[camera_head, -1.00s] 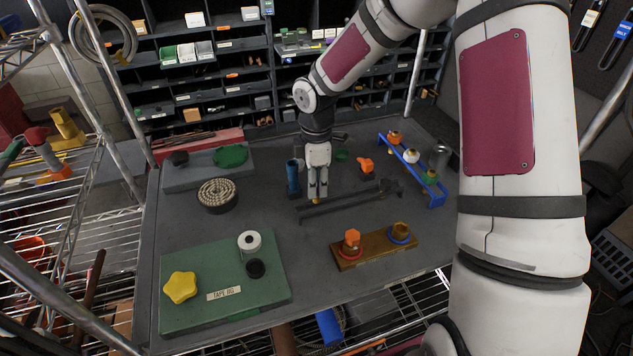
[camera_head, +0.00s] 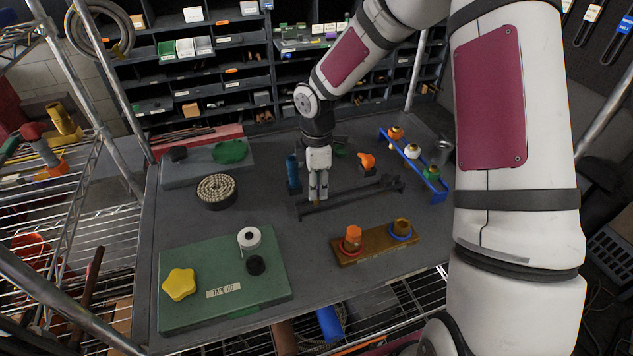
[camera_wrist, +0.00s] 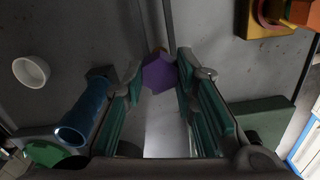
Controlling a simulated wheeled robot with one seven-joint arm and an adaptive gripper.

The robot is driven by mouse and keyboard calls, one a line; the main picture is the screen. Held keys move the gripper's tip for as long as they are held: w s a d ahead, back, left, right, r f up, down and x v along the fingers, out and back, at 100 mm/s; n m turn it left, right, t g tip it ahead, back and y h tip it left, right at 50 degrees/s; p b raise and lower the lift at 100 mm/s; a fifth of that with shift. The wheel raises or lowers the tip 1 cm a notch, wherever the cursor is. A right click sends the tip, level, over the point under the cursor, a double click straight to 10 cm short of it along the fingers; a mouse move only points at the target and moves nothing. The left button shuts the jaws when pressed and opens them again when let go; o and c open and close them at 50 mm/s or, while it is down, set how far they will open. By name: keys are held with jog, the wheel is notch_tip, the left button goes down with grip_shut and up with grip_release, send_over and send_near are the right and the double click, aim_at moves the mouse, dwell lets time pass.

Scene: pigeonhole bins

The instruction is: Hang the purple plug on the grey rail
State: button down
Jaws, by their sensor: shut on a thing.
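The purple plug (camera_wrist: 158,75) is between my fingertips in the wrist view, its hexagonal purple face toward the camera. My gripper (camera_wrist: 156,80) is shut on it. In the head view my gripper (camera_head: 318,197) points down at the left part of the dark grey rail (camera_head: 362,195), which lies low across the middle of the table. The plug is mostly hidden by the fingers there. I cannot tell whether the plug touches the rail.
A blue cylinder (camera_head: 292,172) stands close left of my gripper. An orange object (camera_head: 366,161) is behind the rail. A blue rail (camera_head: 434,183) holding several plugs is at the right. A wooden block (camera_head: 375,246) with two fittings and a green board (camera_head: 190,312) lie in front.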

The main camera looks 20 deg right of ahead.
jog(key=shift+f, duration=0.3)
jog(key=shift+f, duration=0.35)
jog(key=shift+f+b, duration=0.4)
jog(key=shift+f, duration=0.35)
jog(key=c, duration=1.2)
grip_release()
jog(key=shift+r, duration=0.1)
jog(key=shift+r+p, duration=1.05)
jog(key=shift+r, duration=1.85)
